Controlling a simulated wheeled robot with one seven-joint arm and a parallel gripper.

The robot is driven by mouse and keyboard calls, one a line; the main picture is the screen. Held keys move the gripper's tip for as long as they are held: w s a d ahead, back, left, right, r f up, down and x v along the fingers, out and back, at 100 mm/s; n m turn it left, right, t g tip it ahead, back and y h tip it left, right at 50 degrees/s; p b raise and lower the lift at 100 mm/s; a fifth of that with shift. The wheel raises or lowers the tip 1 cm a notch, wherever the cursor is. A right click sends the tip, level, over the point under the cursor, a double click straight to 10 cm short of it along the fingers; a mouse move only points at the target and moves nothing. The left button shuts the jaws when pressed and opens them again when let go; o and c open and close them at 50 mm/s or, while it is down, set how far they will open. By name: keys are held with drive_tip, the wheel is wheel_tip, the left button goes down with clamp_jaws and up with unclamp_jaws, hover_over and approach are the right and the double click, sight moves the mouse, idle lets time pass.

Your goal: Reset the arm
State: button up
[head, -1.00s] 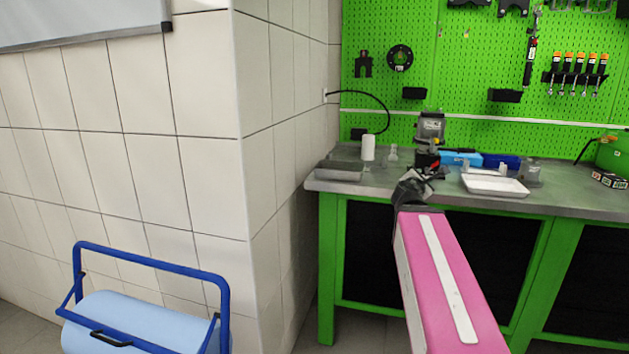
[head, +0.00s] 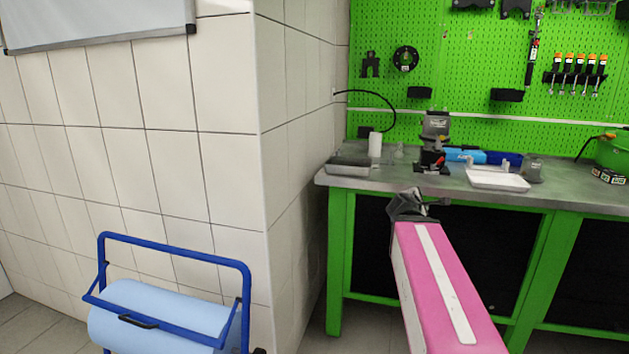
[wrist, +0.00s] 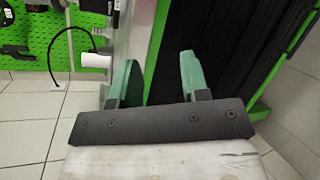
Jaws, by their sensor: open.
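My gripper (wrist: 158,80) shows in the wrist view with its two green fingers apart and nothing between them. It points toward the black panel and green frame of the workbench front. In the head view my pink arm reaches forward from the lower right, and its dark wrist end (head: 409,205) stands before the bench, just below the level of the worktop edge. The fingers cannot be made out in the head view.
The green workbench (head: 340,260) has a grey top carrying a pump unit (head: 434,142), a white tray (head: 497,180), a grey tray (head: 348,166) and a white cylinder (head: 375,145). A tiled wall corner (head: 262,170) and a blue paper-roll stand (head: 175,250) are at left.

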drive_tip(key=s+a+f+m+g+y, duration=0.2)
drive_tip(key=f+m+g, duration=0.15)
drive_tip(key=f, duration=0.55)
drive_tip(key=s+a+f+m+g+y, duration=0.1)
drive_tip(key=s+a+f+m+g, duration=0.15)
drive_tip(key=f+m, duration=0.4)
drive_tip(key=s+a+f+m+g+y, duration=0.3)
drive_tip(key=s+a+f, duration=0.2)
drive_tip(key=f, duration=0.3)
drive_tip(key=s+a+f+m+g+y, duration=0.2)
drive_tip(key=s+a+f+m+y, duration=0.1)
drive_tip(key=a+f, duration=0.3)
wheel_tip(320, 180, down, 2)
drive_tip(key=shift+s+a+f+m+g, duration=0.2)
drive_tip(key=shift+s+m+g, duration=0.15)
drive_tip(key=shift+s, duration=0.5)
